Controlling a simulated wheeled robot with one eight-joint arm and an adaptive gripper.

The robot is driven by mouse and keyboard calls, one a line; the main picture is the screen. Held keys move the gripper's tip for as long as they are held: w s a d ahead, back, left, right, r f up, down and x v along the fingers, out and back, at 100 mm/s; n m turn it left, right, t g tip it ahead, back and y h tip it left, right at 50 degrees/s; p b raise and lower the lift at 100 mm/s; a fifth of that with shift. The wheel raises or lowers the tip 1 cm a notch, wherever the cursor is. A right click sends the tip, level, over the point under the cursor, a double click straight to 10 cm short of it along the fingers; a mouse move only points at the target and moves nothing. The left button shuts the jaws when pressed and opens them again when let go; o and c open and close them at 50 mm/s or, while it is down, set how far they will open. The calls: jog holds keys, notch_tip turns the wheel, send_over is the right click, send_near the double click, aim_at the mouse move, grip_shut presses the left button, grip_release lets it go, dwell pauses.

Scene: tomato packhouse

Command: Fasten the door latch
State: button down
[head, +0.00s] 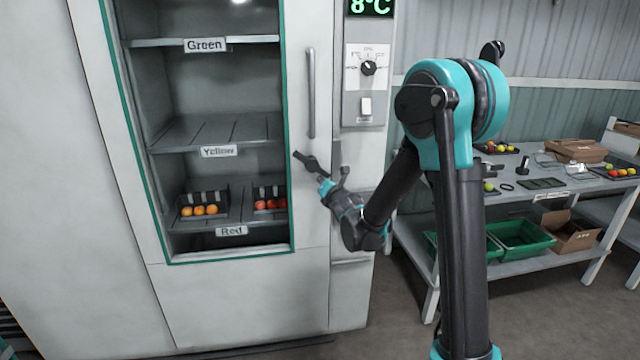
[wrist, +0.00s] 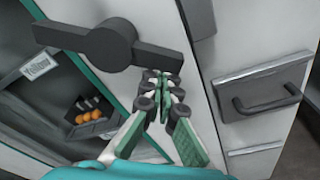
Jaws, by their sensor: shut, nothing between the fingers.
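The door latch (head: 308,161) is a dark bar on a round hub, on the white cabinet front just below the long door handle. In the head view it slants down to the right. The wrist view shows the latch (wrist: 112,43) close up, its bar running across the top, right end just above my fingertips. My gripper (head: 325,187) is shut and empty beside the lower right of the latch; it also shows in the wrist view (wrist: 160,88). I cannot tell whether the tips touch the bar. The door (head: 310,285) appears closed, with a green-edged window.
Behind the window are shelves labelled Green, Yellow and Red, with fruit trays low down. A control panel (head: 367,85) with knob and switch is at the right. A drawer-like panel with a dark handle (wrist: 268,105) lies right of my gripper. A bench (head: 550,190) stands farther right.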

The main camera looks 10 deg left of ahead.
jog(key=n, duration=0.1)
jog(key=d+r+n, duration=0.1)
jog(key=n+h, duration=0.1)
jog(key=shift+w+d+r+n, duration=0.25)
jog(key=shift+r+n, duration=0.05)
jog(key=shift+n, duration=0.1)
jog(key=shift+w+d+r+n, duration=0.1)
jog(key=shift+d+r+n, duration=0.1)
jog(key=shift+r+n, duration=0.4)
jog(key=shift+d+r+n, duration=0.2)
jog(key=shift+n, duration=0.7)
jog(key=s+d+f, duration=0.2)
jog(key=s, duration=0.6)
jog(key=shift+s+d+f, duration=0.25)
jog(key=shift+s+d, duration=0.05)
jog(key=shift+s, duration=0.1)
